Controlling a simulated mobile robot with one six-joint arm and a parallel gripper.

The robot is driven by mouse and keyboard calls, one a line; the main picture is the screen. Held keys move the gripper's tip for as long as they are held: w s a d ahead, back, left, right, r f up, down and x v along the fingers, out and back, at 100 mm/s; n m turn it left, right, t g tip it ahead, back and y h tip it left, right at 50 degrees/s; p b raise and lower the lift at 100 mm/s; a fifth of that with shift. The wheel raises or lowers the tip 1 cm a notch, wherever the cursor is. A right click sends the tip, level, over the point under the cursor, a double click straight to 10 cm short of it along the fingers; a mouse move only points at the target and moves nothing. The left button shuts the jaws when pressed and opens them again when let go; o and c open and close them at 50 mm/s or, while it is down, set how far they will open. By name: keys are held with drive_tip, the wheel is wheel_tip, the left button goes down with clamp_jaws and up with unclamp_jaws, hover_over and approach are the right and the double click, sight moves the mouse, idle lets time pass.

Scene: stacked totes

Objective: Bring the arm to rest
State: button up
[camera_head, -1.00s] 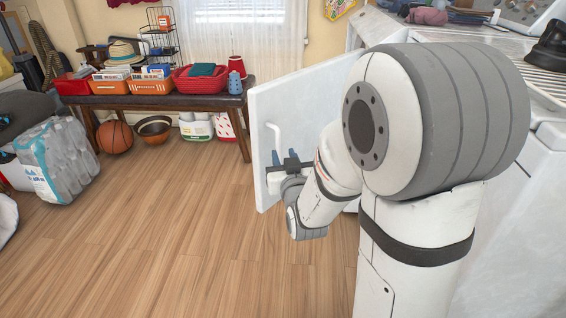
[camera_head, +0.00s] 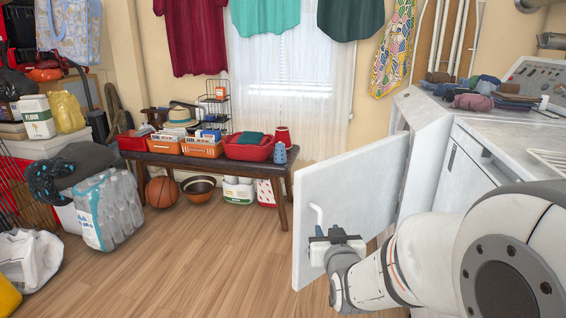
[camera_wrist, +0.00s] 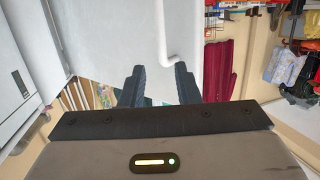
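Whether a finger touches the handle or door is unclear. My arm reaches in from the lower right of the head view.
The door is hinged on a white cabinet (camera_head: 425,150) at right. A wooden bench (camera_head: 215,163) with baskets stands at the back wall, a basketball (camera_head: 162,191) beneath it. Wrapped bottles (camera_head: 109,210) stand at left. The wooden floor (camera_head: 190,265) in the middle is clear.

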drive_tip(key=s+r+g+p, duration=0.6)
drive_tip(key=s+r+p, duration=0.5)
drive_tip(key=r+p, duration=0.4)
drive_tip(key=s+d+r+g+p, duration=0.1)
drive_tip(key=s+r+g+p, duration=0.6)
drive_tip(key=s+r+p, duration=0.5)
wheel_tip(320, 180, up, 4)
drive_tip(key=p, duration=0.5)
drive_tip(key=shift+d, duration=0.2)
